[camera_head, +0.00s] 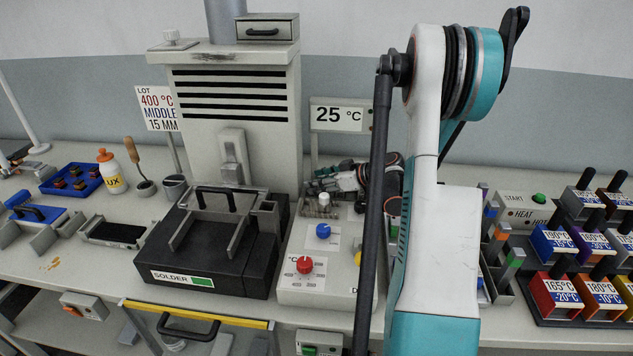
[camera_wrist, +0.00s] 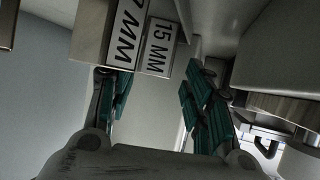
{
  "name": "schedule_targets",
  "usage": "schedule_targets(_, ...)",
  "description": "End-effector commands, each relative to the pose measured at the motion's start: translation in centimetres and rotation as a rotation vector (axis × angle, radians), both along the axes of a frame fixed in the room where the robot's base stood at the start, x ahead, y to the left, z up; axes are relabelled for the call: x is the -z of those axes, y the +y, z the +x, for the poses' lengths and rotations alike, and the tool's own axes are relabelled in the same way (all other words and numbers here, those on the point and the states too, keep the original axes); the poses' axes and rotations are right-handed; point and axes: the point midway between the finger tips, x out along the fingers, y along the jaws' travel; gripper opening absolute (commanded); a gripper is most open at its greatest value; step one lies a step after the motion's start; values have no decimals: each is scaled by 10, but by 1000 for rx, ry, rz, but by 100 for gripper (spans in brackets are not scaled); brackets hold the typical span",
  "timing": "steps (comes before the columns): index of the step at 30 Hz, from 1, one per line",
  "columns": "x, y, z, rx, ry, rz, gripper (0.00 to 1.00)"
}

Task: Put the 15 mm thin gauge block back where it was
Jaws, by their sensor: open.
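In the wrist view, a pale block labelled 15 MM (camera_wrist: 158,47) stands at the top, beside a larger block whose label ends in 7 MM (camera_wrist: 124,32). My gripper (camera_wrist: 158,95) shows its teal-padded fingers spread wide, with a clear gap between them. The 15 MM block is beyond that gap, nearer the left finger; I see no grip on it. The left fingertip is close to the larger block; contact cannot be told. In the head view my gripper (camera_head: 322,187) is low behind the control box, partly hidden by my arm. The 15 MM block cannot be made out there.
A black solder unit (camera_head: 205,250) with a handle and brackets stands left of the control box (camera_head: 325,270). Coloured temperature blocks (camera_head: 580,295) fill the right. A blue tray (camera_head: 72,180) lies far left.

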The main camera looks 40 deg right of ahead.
Motion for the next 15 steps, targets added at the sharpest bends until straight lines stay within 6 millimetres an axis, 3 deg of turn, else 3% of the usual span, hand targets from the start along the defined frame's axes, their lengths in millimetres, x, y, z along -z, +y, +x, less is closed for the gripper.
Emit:
schedule_targets(2, 4, -9, -16, 14, 18, -8, 53)
schedule_targets(15, -47, -22, -84, 4, -4, -6, 53)
